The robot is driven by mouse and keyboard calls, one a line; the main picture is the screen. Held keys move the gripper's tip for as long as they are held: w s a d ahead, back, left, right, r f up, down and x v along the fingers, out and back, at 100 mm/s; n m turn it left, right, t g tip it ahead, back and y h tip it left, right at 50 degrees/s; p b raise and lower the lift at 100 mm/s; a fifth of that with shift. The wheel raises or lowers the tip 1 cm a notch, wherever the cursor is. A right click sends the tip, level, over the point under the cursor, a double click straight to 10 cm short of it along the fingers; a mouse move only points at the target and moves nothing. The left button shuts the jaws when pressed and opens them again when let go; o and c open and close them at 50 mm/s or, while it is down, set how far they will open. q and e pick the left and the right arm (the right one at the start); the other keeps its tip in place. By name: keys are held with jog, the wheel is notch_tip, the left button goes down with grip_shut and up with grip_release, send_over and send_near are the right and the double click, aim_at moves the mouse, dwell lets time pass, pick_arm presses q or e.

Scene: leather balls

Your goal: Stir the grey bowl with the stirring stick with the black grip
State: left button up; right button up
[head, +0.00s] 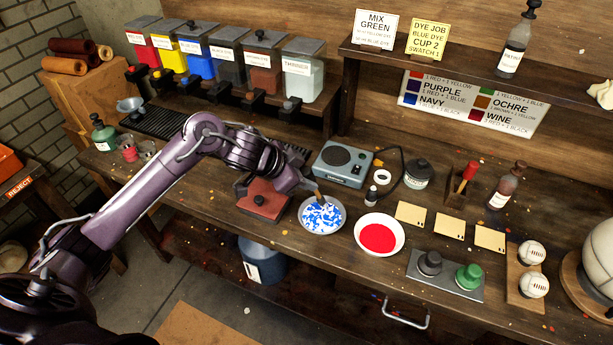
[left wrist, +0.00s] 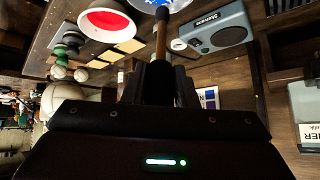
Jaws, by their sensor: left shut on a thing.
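The grey bowl (head: 323,231) stands on the bench and holds a patchy mix of blue and white. It also shows at the top edge of the left wrist view (left wrist: 172,9). My left gripper (head: 309,187) is just above and behind the bowl in the head view, shut on the stirring stick (left wrist: 161,38). The stick's brown wooden shaft points down to the bowl, its lower end at or inside the bowl's far side. Whether it touches the bottom is hidden. The black grip (left wrist: 158,84) is between the fingers. My right gripper is not in view.
A white bowl of red dye (head: 379,236) stands right of the grey bowl. A grey-blue device (head: 342,164) is behind, and a reddish block (head: 264,199) is to the left. Pale cards (head: 411,214), dark and green knobbed weights (head: 468,277) and balls (head: 533,284) lie to the right.

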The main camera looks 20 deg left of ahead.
pick_arm(q)
jog(key=shift+w+d+f+b, duration=0.1)
jog(key=shift+w+f+b, duration=0.05)
jog(key=shift+f+b, duration=1.4)
jog(key=shift+w+d+f+b, duration=0.1)
jog(key=shift+f+b, duration=0.85)
jog(key=shift+f, duration=1.2)
jog(key=shift+d, duration=0.1)
